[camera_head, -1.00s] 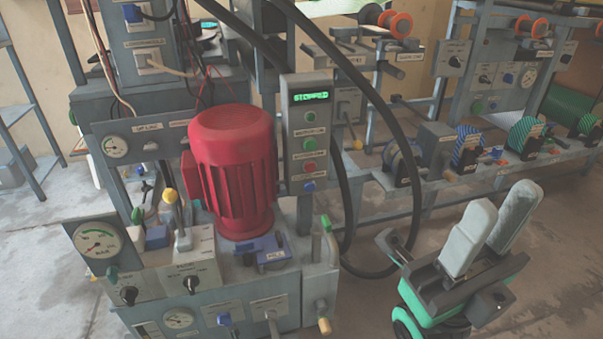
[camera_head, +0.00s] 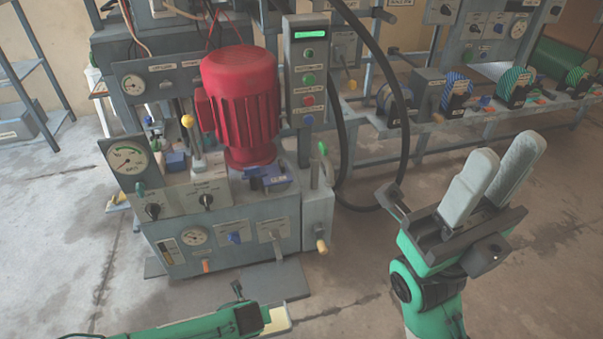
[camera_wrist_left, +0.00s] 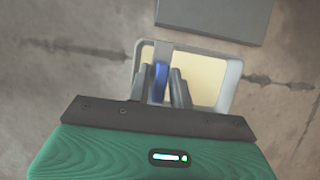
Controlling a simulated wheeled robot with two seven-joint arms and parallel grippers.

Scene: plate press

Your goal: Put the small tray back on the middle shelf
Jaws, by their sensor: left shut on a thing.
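The small tray (camera_wrist_left: 207,82) shows in the left wrist view with a cream inside and a grey rim. My left gripper (camera_wrist_left: 161,84) is shut at its near edge, with a blue part between the fingers. In the head view only a pale strip of the tray (camera_head: 278,319) shows at the bottom, beside my left arm; the left fingers are hard to make out there. My right gripper (camera_head: 506,150) is raised at the right, its two pale fingers apart with nothing between them. A grey-blue rack (camera_head: 41,68) with shelves stands at the far left, partly out of view; I cannot tell which level is the middle.
A press unit with a red motor (camera_head: 240,100), gauges and levers stands in the centre. A control box (camera_head: 307,75) and a black hose (camera_head: 404,115) are beside it. A bench with spools (camera_head: 515,87) runs along the right back. Floor at the left is clear.

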